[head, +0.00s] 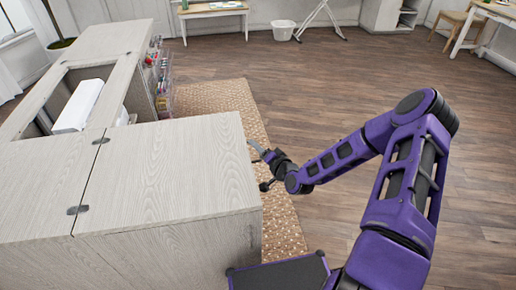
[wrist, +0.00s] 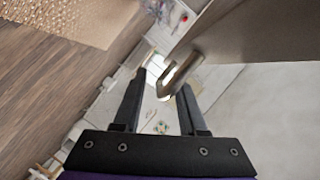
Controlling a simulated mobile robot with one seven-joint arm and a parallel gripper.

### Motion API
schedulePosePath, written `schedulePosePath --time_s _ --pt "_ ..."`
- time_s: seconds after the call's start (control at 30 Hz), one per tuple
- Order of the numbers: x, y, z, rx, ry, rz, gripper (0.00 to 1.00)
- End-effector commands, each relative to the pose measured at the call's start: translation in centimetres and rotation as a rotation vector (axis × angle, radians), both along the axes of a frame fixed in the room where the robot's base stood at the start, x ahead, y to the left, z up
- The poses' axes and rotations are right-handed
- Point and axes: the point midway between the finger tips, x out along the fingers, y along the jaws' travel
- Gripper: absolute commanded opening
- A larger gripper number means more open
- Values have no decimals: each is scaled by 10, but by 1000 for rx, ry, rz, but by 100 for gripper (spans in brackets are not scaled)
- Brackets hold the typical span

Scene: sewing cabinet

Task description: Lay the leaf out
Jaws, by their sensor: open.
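The leaf (head: 165,175) is a pale wood-grain panel lying flat on the near right part of the sewing cabinet. Two dark hinges run along its left edge. A curved metal handle (head: 255,146) sticks out at its right edge. My gripper (head: 262,167) is beside that edge, to its right. In the wrist view, my gripper (wrist: 160,92) is open, and the hooked metal handle (wrist: 182,74) shows by the fingertips, overlapping the gap between them. I cannot tell whether the fingers touch it. The panel bearing the handle (wrist: 265,32) fills the upper right there.
The sewing cabinet (head: 35,180) stands at left, with a white machine (head: 78,106) in its opening. A rack of coloured supplies (head: 158,75) hangs on its far right side. A woven rug (head: 225,97) lies beside it. The wood floor (head: 330,90) beyond is clear.

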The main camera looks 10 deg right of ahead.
Motion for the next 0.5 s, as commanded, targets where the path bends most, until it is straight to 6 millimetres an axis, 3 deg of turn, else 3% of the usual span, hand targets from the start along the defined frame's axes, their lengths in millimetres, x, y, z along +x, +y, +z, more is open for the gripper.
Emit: schedulePosePath --time_s 0.07,0.3,0.5 --pt "0 0 0 0 0 0 39" --pt "0 0 0 0 0 0 0" --pt "0 0 0 0 0 0 0"
